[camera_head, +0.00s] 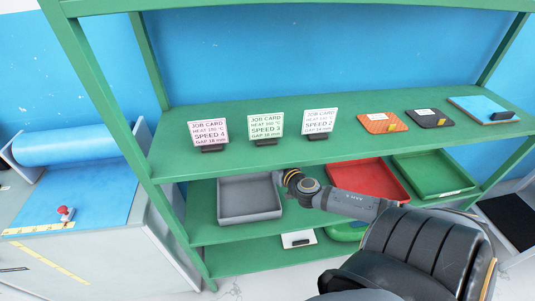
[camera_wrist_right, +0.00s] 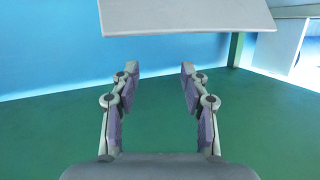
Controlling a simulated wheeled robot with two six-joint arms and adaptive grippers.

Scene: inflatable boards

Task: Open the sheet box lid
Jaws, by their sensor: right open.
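No box with a clearly recognisable lid shows. A small white box-like thing with a dark mark (camera_head: 298,239) lies on the bottom shelf. A flat blue piece with a black block at its front (camera_head: 480,106) lies at the right end of the upper shelf. I cannot tell whether either is the sheet box. My right arm reaches in from the lower right to the shelf front; its fingers cannot be made out in the head view. In the right wrist view my right gripper (camera_wrist_right: 160,90) is open and empty, with a pale panel (camera_wrist_right: 185,15) beyond it. My left gripper is out of view.
Three job cards (camera_head: 265,125) stand on the green upper shelf (camera_head: 350,147), with orange (camera_head: 378,122) and black (camera_head: 425,118) plates to their right. Grey (camera_head: 248,198), red (camera_head: 365,178) and green (camera_head: 430,174) trays sit below. A blue-covered table (camera_head: 85,190) is at left.

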